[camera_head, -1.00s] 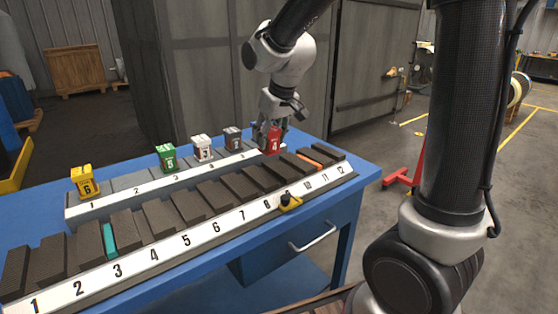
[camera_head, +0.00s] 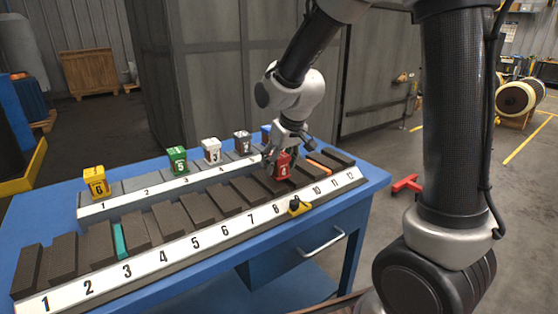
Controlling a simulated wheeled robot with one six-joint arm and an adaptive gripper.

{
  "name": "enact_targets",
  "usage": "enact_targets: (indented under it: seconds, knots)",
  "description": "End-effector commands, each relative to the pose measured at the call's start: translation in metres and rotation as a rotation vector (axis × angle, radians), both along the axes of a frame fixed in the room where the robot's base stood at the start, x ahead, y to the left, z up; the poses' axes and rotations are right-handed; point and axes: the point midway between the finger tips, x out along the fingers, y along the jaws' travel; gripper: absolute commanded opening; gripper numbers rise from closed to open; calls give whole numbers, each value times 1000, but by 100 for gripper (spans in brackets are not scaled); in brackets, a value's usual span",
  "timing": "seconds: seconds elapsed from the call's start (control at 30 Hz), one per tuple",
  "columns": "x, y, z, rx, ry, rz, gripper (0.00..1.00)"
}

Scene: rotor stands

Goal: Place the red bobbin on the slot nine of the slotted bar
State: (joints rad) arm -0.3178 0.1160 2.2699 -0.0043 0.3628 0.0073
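The red bobbin (camera_head: 282,168), marked 4, is between the fingers of my gripper (camera_head: 281,160), which appears shut on it. It is upright, over or among the dark blocks near the right part of the slotted bar (camera_head: 178,248). Its lower end is partly hidden by a dark block, so I cannot tell whether it touches the bar. The front strip is numbered 1 to 12. A yellow piece (camera_head: 300,206) covers the place of the 9 label, between 8 and 10.
Behind stands a smaller numbered rack (camera_head: 125,200) with a yellow bobbin (camera_head: 96,182), a green one (camera_head: 177,160), a white one (camera_head: 211,151) and a grey one (camera_head: 243,142). A blue one (camera_head: 266,131) is partly hidden by my gripper. The blue table's edge (camera_head: 372,186) is close on the right.

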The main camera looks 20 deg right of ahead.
Motion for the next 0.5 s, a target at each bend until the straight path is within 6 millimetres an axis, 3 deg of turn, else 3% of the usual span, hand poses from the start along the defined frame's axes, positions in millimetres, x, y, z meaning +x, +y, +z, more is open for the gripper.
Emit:
enact_targets:
  seconds: [0.33, 0.5]
  knots:
    - [0, 0, 3, 1, -2, 0, 64]
    - [-8, -2, 25, 2, -5, 0, 64]
